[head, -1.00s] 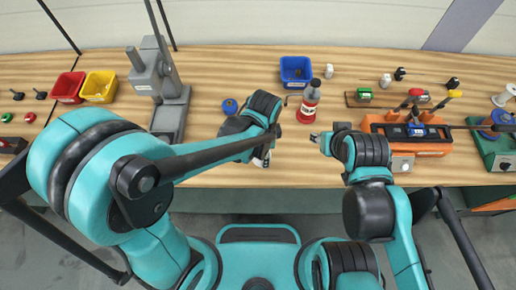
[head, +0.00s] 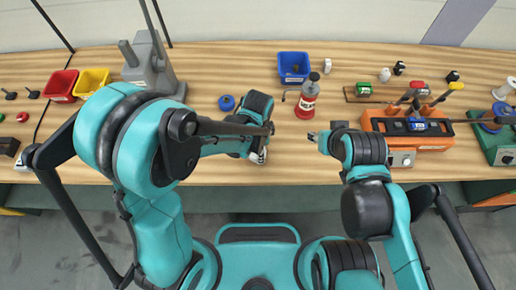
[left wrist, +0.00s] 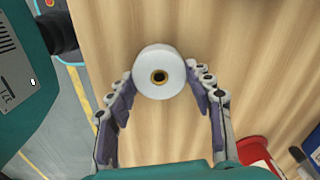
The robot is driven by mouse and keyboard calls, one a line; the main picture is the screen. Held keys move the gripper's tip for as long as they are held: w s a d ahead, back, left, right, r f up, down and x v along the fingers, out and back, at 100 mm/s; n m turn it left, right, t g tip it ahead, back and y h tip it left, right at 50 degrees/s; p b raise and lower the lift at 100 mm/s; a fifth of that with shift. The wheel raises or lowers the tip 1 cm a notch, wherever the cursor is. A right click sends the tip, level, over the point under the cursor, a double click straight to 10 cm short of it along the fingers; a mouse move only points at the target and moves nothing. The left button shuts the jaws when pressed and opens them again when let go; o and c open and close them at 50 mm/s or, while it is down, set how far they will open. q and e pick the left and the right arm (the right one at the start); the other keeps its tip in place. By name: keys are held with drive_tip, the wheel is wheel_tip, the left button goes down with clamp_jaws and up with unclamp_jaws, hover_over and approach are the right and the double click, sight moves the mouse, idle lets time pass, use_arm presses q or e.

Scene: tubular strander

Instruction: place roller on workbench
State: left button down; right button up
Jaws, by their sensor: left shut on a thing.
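A white roller (left wrist: 160,72) with a brass-rimmed centre hole sits between the fingertips of my left gripper (left wrist: 163,82) in the left wrist view. The fingers are shut on its sides. In the head view my left gripper (head: 258,153) is over the front part of the wooden workbench (head: 225,172), and the arm mostly hides what it holds. I cannot tell whether the roller touches the bench top. My right gripper (head: 314,137) is over the bench to the right; its fingers are too small to tell open or shut.
A red bottle (head: 307,100), a blue bin (head: 294,66) and a blue round part (head: 226,103) stand behind my left gripper. An orange fixture (head: 432,138) is at right; red (head: 60,85) and yellow (head: 92,82) bins are at left.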

use_arm(q)
drive_tip(key=c, duration=0.6)
unclamp_jaws()
drive_tip(key=shift+c, duration=0.2)
drive_tip(key=shift+r+p, duration=0.25)
drive_tip(key=shift+p, duration=0.15)
wheel_tip(320, 180, up, 12)
drive_tip(key=p, duration=0.3)
drive_tip(key=s+a+r+n+t, duration=0.2)
drive_tip(key=a+r+n+t, duration=0.1)
drive_tip(key=a+n, duration=0.5)
drive_tip(key=s+a+r+n+t, duration=0.2)
drive_tip(key=a+r+n+t, duration=0.2)
drive_tip(key=a+n, duration=0.3)
drive_tip(key=a+r, duration=0.1)
drive_tip(key=a, duration=0.2)
drive_tip(key=shift+s+r+n, duration=0.35)
drive_tip(key=shift+n, duration=0.05)
drive_tip(key=shift+a, duration=0.1)
